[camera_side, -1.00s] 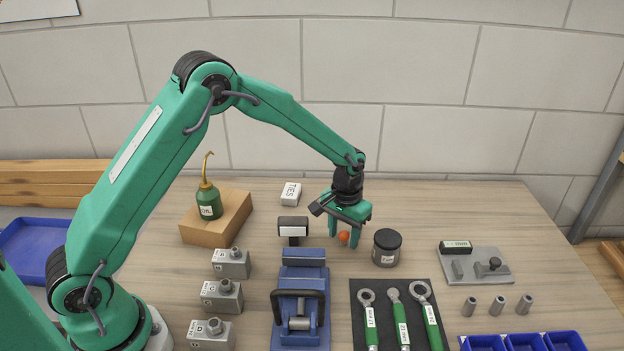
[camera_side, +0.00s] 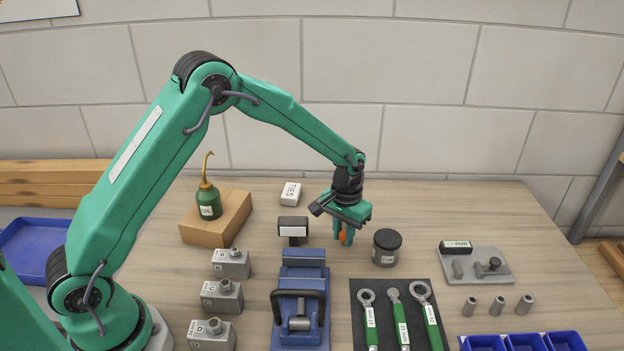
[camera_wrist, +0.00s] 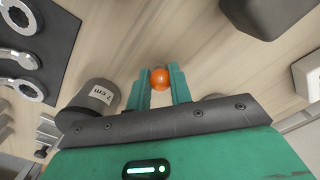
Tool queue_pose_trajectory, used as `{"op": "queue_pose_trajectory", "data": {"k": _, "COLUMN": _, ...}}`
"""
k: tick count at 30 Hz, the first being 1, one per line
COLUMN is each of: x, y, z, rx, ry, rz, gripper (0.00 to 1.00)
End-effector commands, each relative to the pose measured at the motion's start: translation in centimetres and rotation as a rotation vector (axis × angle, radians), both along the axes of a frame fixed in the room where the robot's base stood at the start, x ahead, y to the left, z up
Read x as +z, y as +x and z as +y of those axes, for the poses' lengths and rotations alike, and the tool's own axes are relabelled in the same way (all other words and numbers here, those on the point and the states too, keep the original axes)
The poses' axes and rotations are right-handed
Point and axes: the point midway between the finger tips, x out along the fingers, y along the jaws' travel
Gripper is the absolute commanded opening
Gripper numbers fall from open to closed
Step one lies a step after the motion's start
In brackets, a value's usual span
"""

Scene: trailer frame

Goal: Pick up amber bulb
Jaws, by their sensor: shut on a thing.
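The amber bulb (camera_wrist: 160,78) is a small, round, glossy orange thing between the two green fingers in the wrist view. In the side view the amber bulb (camera_side: 343,238) shows only in part, as the fingers cover much of it. My gripper (camera_side: 343,240) points down at the wooden bench, behind the blue vise and left of the dark jar. In the wrist view my gripper (camera_wrist: 160,84) is shut on the bulb, with a finger on each side of it. I cannot tell whether the bulb touches the bench.
A dark lidded jar (camera_side: 386,248) stands close to the right of my gripper. A blue vise (camera_side: 300,300) and a black mat (camera_side: 365,287) with wrenches lie nearer. The bench at the back right is clear.

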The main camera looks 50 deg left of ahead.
Motion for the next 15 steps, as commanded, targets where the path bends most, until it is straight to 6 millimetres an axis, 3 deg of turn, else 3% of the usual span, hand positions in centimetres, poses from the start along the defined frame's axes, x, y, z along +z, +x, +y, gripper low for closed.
{"op": "queue_pose_trajectory", "data": {"k": 8, "x": 0.8, "y": 0.0, "z": 0.0, "rx": 0.0, "ry": 0.0, "rz": -0.001, "gripper": 0.08}}
{"op": "queue_pose_trajectory", "data": {"k": 15, "x": 3.7, "y": 0.1, "z": 0.0, "rx": 0.0, "ry": -0.001, "rz": -0.004, "gripper": 0.08}}
